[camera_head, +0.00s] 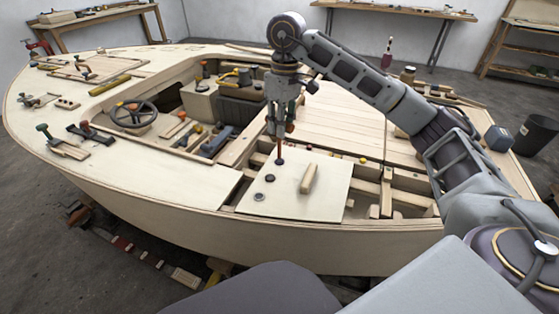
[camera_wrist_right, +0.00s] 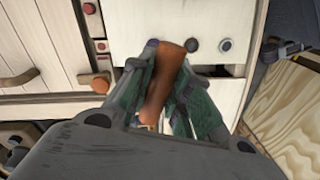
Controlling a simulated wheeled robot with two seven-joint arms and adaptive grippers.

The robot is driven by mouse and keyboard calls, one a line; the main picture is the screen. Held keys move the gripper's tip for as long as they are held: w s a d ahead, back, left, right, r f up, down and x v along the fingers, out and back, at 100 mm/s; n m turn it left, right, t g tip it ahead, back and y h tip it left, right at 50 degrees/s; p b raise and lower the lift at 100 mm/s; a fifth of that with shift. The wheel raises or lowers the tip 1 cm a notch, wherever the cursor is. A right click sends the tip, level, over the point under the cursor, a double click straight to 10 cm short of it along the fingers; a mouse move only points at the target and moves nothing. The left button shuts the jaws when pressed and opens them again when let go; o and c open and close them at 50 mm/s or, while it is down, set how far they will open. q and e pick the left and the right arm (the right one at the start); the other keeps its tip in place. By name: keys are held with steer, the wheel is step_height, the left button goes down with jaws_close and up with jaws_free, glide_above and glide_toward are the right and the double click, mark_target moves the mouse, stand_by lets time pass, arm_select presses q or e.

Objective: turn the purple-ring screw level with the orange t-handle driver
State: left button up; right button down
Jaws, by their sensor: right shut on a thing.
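My right gripper (camera_head: 281,132) points down over a pale plywood panel (camera_head: 325,196) on the hull. It is shut on the orange driver (camera_wrist_right: 162,84), whose handle shows between the green-grey fingers in the right wrist view. In the head view, a thin dark shaft runs below the fingers to a dark purplish screw (camera_head: 279,161) at the panel's upper left. Whether the tip sits in the screw I cannot tell. Two more dark screw heads, a middle one (camera_head: 270,178) and a near one (camera_head: 259,197), lie along the panel's left side. Ring colours are too small to be sure. My left gripper is out of view.
A wooden grip (camera_head: 308,178) stands up from the panel right of the screws. Open framing (camera_head: 387,190) lies to the panel's right. A steering wheel (camera_head: 133,114), clamps and loose tools lie on the left deck. The near left deck (camera_head: 165,165) is mostly clear.

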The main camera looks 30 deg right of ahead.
steer(key=shift+n, duration=1.4)
steer(key=shift+f+b, duration=0.55)
steer(key=shift+b, duration=0.05)
stand_by(0.5)
steer(key=shift+s+m, duration=0.1)
steer(key=shift+m, duration=2.4)
